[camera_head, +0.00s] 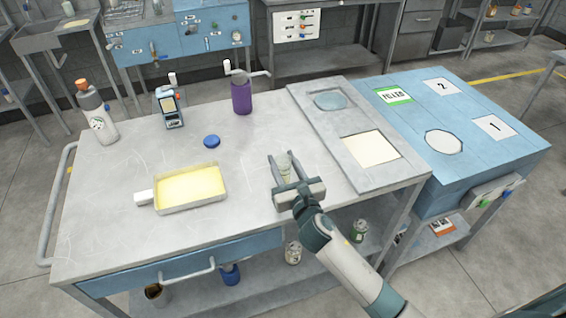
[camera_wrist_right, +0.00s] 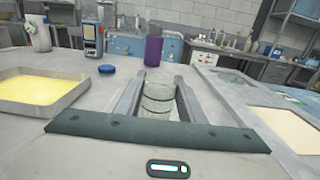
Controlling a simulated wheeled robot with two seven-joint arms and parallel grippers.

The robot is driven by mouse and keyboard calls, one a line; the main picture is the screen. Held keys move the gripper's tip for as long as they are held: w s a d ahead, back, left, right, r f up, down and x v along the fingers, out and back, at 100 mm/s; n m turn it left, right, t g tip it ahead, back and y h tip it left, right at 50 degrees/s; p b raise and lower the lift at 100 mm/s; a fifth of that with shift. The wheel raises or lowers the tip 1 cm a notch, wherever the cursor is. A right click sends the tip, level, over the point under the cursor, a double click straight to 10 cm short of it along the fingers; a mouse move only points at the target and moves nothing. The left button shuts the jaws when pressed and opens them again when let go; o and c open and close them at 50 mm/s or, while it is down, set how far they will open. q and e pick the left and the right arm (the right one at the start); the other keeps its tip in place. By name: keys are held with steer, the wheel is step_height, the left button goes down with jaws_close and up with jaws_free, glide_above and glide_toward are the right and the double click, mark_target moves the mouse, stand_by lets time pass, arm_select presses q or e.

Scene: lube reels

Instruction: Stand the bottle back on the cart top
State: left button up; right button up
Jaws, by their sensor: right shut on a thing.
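A small clear, pale-greenish bottle (camera_head: 284,165) is between the fingers of my right gripper (camera_head: 286,168), over the right-middle part of the cart top (camera_head: 110,200). My right gripper is shut on it. In the right wrist view the bottle (camera_wrist_right: 158,97) looks upright between the two fingers. I cannot tell whether its base touches the cart top, as the gripper hides its lower part. My left gripper is not in view.
The cart top also holds a yellow-filled tray (camera_head: 155,205), a blue cap (camera_head: 211,141), a purple pump bottle (camera_head: 241,95), a handheld device (camera_head: 171,108) and a white orange-capped bottle (camera_head: 97,115). A grey panel (camera_head: 320,120) lies right.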

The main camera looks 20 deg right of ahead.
steer(key=shift+f, duration=0.3)
steer(key=o, duration=1.1)
steer(key=shift+r, duration=0.15)
steer(key=shift+s, duration=0.3)
steer(key=s+b, duration=0.2)
steer(key=s, duration=0.9)
steer(key=shift+s+d, duration=0.2)
